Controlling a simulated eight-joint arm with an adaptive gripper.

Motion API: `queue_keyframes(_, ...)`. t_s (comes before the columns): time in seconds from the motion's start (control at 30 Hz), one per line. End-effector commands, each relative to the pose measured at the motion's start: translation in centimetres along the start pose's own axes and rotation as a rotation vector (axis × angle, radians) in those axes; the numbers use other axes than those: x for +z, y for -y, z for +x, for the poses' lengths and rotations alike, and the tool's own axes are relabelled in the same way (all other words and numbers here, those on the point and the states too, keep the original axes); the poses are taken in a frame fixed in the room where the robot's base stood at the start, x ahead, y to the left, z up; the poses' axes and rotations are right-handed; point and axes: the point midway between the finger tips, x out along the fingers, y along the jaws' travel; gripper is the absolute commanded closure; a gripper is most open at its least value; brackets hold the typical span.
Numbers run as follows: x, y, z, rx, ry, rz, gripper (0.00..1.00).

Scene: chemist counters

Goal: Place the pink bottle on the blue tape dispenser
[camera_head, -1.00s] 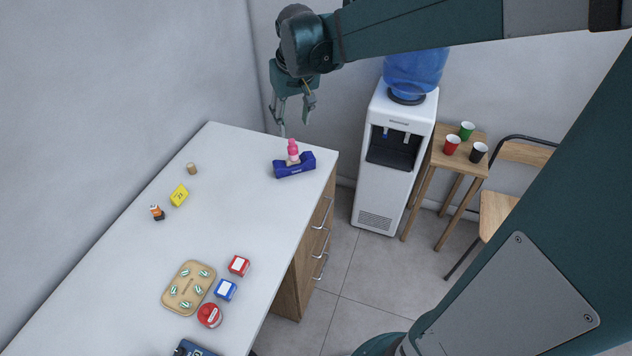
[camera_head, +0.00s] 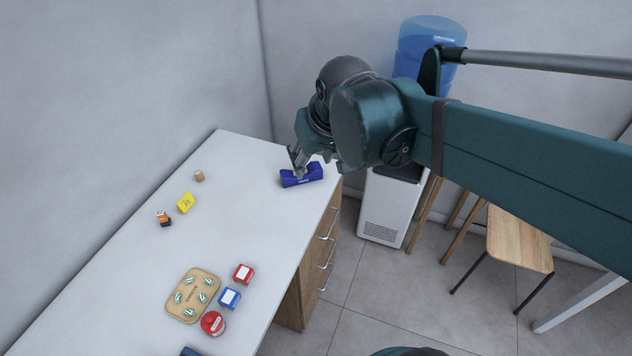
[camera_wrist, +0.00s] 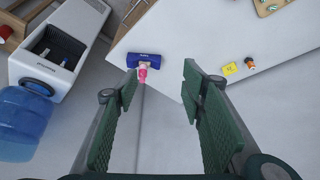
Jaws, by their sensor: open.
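The blue tape dispenser (camera_head: 301,180) lies near the far right corner of the white counter. In the wrist view the dispenser (camera_wrist: 146,61) shows beyond my fingers, with the pink bottle (camera_wrist: 142,73) at its middle. The bottle looks upright on or against the dispenser; I cannot tell exactly which. In the head view my gripper (camera_head: 298,161) hangs just above and behind the dispenser and hides the bottle. In the wrist view my gripper (camera_wrist: 160,82) is open and empty, its two green fingers apart, with the bottle ahead between them, nearer the left finger.
The counter (camera_head: 240,215) also holds a cork-like cylinder (camera_head: 199,176), a yellow block (camera_head: 186,203), a small orange-and-black item (camera_head: 163,218), a tan tray (camera_head: 184,310), and red and blue boxes (camera_head: 243,274). A water dispenser (camera_head: 385,212) stands right of the counter. Mid-counter is clear.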

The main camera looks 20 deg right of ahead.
Motion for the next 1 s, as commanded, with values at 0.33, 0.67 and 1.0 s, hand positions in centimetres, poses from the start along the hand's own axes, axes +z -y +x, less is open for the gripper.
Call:
queue_keyframes(0.33, 5.3, 0.8, -1.6, -0.006, -0.077, 0.001, 0.59)
queue_keyframes(0.67, 8.8, 1.3, -2.0, -0.011, -0.133, 0.003, 0.59)
queue_keyframes(1.0, 9.4, 1.4, -2.0, -0.012, -0.143, 0.004, 0.59)
